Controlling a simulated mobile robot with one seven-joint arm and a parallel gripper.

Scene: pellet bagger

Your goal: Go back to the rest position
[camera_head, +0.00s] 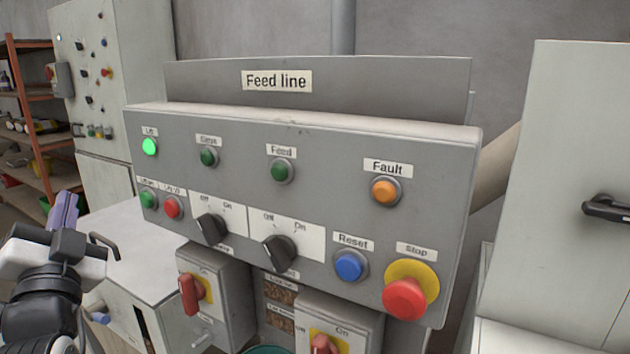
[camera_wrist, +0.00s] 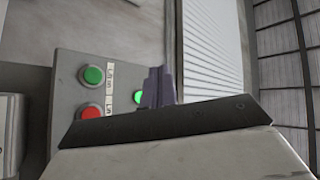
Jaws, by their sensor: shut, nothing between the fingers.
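My gripper (camera_head: 64,210) is at the lower left of the head view, with purple-grey fingers pointing up. It is shut and empty, left of the Feed line panel (camera_head: 325,140) and apart from it. In the wrist view the shut fingers (camera_wrist: 158,86) stand in front of part of the panel. There the green button (camera_wrist: 92,76), the red button (camera_wrist: 88,116) and the lit green lamp (camera_wrist: 140,97) show, the lamp partly hidden by the fingers. In the head view the Lift lamp (camera_head: 149,147) glows green; the Fault lamp (camera_head: 385,190) is orange.
Below the panel are two switch boxes with red handles (camera_head: 192,294). A red Stop button (camera_head: 405,299) sits at the panel's lower right. A pale cabinet (camera_head: 560,150) stands on the right. An orange shelf rack (camera_head: 35,140) and another control cabinet (camera_head: 115,75) stand behind at left.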

